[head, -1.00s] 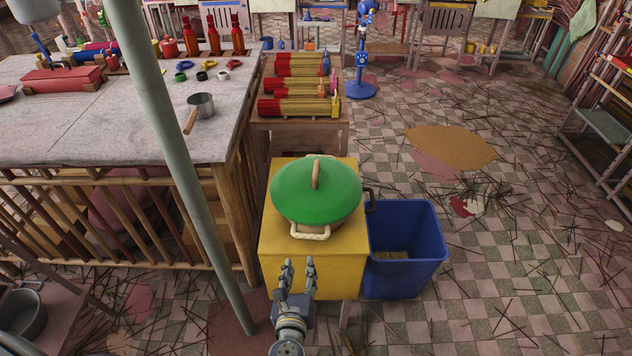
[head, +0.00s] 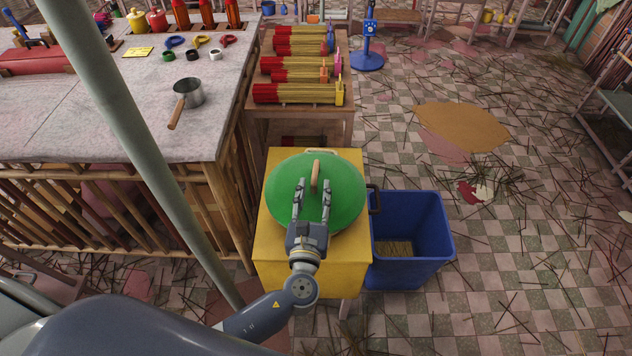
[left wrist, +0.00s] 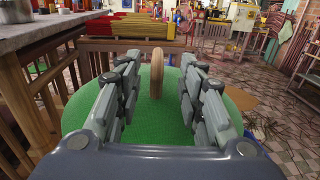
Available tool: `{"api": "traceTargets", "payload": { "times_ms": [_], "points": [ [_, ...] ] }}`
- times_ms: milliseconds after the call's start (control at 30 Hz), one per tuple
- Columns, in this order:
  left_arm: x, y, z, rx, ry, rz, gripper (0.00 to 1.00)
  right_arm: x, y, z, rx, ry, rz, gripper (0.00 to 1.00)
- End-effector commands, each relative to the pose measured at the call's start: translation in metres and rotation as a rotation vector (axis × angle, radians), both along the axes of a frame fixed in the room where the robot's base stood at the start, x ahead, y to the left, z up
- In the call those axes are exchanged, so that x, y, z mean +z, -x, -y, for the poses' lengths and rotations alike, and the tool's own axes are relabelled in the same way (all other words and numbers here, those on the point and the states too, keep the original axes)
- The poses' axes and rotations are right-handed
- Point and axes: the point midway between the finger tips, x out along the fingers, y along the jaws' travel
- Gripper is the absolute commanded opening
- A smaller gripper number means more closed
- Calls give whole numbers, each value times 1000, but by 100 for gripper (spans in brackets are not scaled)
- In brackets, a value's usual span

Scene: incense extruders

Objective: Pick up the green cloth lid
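The green cloth lid (head: 345,192) is round and domed, with an upright wooden handle (head: 315,177) at its middle. It sits on a pot on a yellow stand (head: 268,262). My left gripper (head: 312,187) is over the near half of the lid, its two fingers apart on either side of the handle's line. In the left wrist view the handle (left wrist: 157,73) stands between the open fingers (left wrist: 157,85), a little beyond their tips or level with them; I cannot tell which. Nothing is gripped. The lid (left wrist: 160,130) fills the space below the fingers. My right gripper is not in view.
A blue bin (head: 412,270) stands right of the yellow stand. A grey-topped table (head: 100,110) is at the left, with a small pot (head: 187,93) on it. A low table with incense bundles (head: 295,93) is behind. A pole crosses the left side.

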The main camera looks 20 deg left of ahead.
Motion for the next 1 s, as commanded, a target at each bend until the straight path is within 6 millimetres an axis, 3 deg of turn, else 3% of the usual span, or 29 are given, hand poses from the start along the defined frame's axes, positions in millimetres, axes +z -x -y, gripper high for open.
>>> {"api": "traceTargets", "payload": {
  "times_ms": [200, 533, 867, 1000],
  "points": [
    [1, -20, -4, 1, 2, 0, 36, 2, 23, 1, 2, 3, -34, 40],
    [6, -62, -15, 1, 1, -1, 36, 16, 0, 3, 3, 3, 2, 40],
    [4, -69, -17, 1, 3, -1, 36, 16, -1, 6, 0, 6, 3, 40],
    [4, -69, -17, 1, 2, -2, 6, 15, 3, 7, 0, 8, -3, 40]
  ]
}}
